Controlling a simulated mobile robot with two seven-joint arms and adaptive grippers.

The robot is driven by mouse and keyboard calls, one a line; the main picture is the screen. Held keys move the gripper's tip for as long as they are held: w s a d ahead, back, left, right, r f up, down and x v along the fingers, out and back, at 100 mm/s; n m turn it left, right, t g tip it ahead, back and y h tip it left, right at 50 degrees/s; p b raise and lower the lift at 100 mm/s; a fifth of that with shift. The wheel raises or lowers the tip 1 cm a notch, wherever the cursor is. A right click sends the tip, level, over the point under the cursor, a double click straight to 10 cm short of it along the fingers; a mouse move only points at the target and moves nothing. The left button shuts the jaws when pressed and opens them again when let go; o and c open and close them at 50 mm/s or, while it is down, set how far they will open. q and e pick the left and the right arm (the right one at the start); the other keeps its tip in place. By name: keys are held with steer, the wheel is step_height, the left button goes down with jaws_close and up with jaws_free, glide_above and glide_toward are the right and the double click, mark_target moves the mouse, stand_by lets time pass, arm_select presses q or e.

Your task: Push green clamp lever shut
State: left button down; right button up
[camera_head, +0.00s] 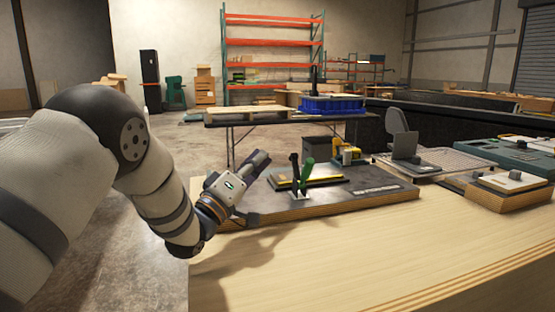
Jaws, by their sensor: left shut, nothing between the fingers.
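The green clamp lever (307,168) stands up, slightly tilted, near the left part of a dark-topped fixture board (370,196) on the wooden bench. A black upright part (294,168) stands just left of it. My left gripper (262,158) comes in from the left, shut and empty. Its fingers point up and to the right, and its tips appear a short way left of the lever, with a visible gap. I cannot tell its exact depth relative to the lever. The lever's lower end is small and hard to make out. My right gripper is not in view.
A yellow-edged plate (318,179) lies on the board behind the lever, and a yellow device (347,152) stands farther back. A wire rack (440,160) and a wooden block with a pale top (508,190) are to the right. The front bench top (400,250) is clear.

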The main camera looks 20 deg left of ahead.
mark_target(306, 174)
arm_select(q)
steer(key=shift+s+a+f+n+g+h, duration=0.25)
steer(key=shift+s+f+g+h, duration=0.15)
steer(key=shift+f, duration=0.2)
steer(key=shift+s+a+f+n+g+h, duration=0.1)
steer(key=shift+s+f+n+g+h, duration=0.25)
steer(key=shift+f, duration=0.25)
steer(key=w+d+r, duration=0.1)
steer(key=w+d, duration=0.5)
steer(key=shift+w+d, duration=0.35)
steer(key=shift+d, duration=0.05)
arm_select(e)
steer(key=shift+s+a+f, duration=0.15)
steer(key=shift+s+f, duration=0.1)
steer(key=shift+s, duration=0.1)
